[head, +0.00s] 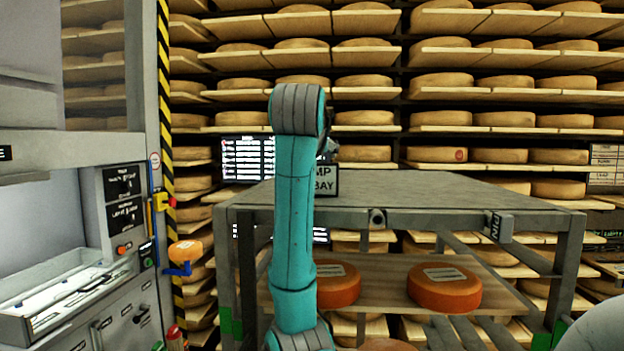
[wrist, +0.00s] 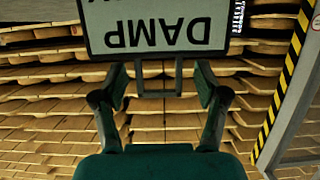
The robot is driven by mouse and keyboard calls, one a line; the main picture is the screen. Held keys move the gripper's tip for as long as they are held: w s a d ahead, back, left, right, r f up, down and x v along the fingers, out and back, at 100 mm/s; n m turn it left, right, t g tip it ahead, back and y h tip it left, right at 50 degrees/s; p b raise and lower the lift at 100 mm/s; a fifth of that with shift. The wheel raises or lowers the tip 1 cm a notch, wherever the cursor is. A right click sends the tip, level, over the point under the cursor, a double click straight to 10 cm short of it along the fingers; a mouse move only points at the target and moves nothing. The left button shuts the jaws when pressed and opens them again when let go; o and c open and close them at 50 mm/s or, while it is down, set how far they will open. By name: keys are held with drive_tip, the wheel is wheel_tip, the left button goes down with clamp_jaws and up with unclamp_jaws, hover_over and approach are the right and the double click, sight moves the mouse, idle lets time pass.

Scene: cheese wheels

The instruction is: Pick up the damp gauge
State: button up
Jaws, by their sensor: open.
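I cannot make out a damp gauge for certain in either view. A sign reading "DAMP" (wrist: 155,35) fills the top of the wrist view upside down, beyond my fingertips. In the head view the same sign, reading "MP BAY" (head: 325,184), stands at the grey table's top, partly hidden by my arm.
A grey table (head: 430,190) stands ahead, its visible top bare. Two orange cheese wheels (head: 444,288) (head: 338,286) lie on a wooden board below it. Shelves of cheese (head: 445,82) fill the back. A grey machine (head: 110,240) and striped post (head: 166,120) stand at left.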

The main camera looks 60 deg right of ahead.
clamp_jaws()
